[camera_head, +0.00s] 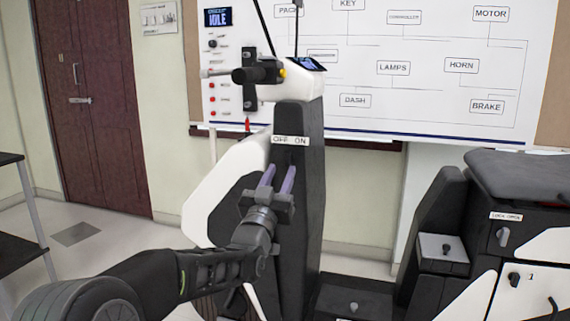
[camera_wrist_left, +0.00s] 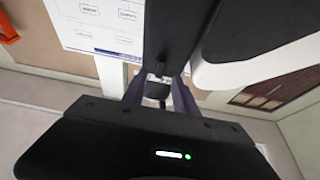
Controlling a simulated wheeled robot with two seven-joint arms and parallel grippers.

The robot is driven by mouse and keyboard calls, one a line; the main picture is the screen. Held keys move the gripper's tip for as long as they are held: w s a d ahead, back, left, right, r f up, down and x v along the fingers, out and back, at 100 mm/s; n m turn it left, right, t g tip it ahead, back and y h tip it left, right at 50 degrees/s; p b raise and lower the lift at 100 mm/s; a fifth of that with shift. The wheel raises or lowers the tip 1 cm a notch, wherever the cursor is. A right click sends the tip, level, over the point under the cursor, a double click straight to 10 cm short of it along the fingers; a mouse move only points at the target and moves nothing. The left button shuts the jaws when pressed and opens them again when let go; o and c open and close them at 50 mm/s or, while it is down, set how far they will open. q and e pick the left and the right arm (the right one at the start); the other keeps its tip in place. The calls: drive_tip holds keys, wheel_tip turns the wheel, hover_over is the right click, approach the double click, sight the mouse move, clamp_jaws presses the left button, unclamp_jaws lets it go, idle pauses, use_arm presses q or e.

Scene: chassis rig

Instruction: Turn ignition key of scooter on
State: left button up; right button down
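The scooter's dark front column (camera_head: 311,205) stands upright in the head view, with a white OFF ON label (camera_head: 290,141) near its top. My left gripper (camera_head: 280,178) points at the column just below this label. Its two purple-grey fingers are apart. In the left wrist view, a dark key head (camera_wrist_left: 156,90) with a silver lock behind it lies between the fingertips (camera_wrist_left: 160,92). Firm contact with the key does not show, and the key's turn angle is too small to read. In the head view the key is hidden by the gripper. My right gripper is not in view.
The handlebar (camera_head: 257,74) and a small display (camera_head: 306,64) are above the label. A wiring board (camera_head: 420,115) hangs behind. The black seat unit (camera_head: 520,180) with another lock is at the right. A dark table (camera_head: 12,215) stands at the left edge.

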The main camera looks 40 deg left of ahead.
sight(287, 159)
use_arm(q)
drive_tip(key=x, duration=0.4)
drive_tip(key=shift+w+r, duration=0.1)
drive_tip(key=shift+c, duration=0.5)
clamp_jaws()
